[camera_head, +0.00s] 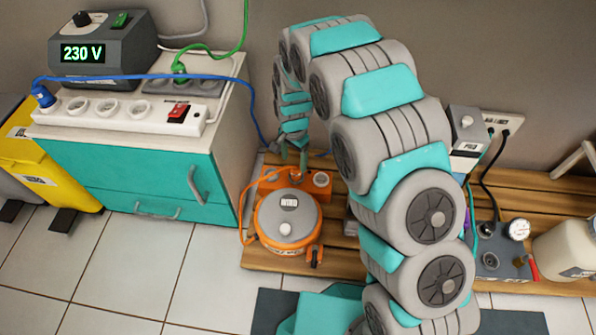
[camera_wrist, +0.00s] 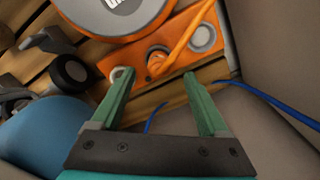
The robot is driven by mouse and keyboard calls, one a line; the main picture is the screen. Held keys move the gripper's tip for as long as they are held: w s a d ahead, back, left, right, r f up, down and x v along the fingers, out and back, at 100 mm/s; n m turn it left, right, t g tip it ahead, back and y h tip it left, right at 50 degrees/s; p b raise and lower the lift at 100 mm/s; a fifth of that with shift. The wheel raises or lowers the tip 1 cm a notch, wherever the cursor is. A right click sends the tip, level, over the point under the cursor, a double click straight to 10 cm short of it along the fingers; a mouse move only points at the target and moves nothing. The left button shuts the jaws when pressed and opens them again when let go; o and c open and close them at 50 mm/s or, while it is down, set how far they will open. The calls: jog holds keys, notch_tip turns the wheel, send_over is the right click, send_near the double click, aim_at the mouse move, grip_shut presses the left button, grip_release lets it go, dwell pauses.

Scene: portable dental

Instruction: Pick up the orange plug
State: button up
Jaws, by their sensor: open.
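The orange plug (camera_wrist: 157,61) sits in the middle socket of an orange socket panel (camera_wrist: 118,60), with an orange cable (camera_wrist: 183,42) rising from it. Grey sockets show on either side of it. In the head view the panel (camera_head: 305,191) lies at the back of the orange cable reel (camera_head: 287,222). My gripper (camera_wrist: 157,75) is open, its green fingers on either side of the plug in the wrist view. I cannot tell whether they touch it. In the head view my gripper (camera_head: 294,160) points down over the panel, and the plug itself is hard to make out.
The reel stands on a slatted wooden platform (camera_head: 256,257). A teal-fronted cabinet (camera_head: 130,180) with a white power strip (camera_head: 130,112) stands at the left. A blue cable (camera_head: 255,120) runs down close to my gripper. A wall is behind; a grey box with a gauge (camera_head: 505,260) is at right.

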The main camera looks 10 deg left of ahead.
aim_at(296, 168)
jog(key=shift+w+d+f+b, duration=0.15)
jog(key=shift+f+b, duration=0.05)
jog(key=shift+f, duration=1.4)
jog(key=shift+w+d+f+b, duration=0.1)
jog(key=shift+f+b, duration=0.1)
jog(key=shift+f, duration=1.35)
grip_shut()
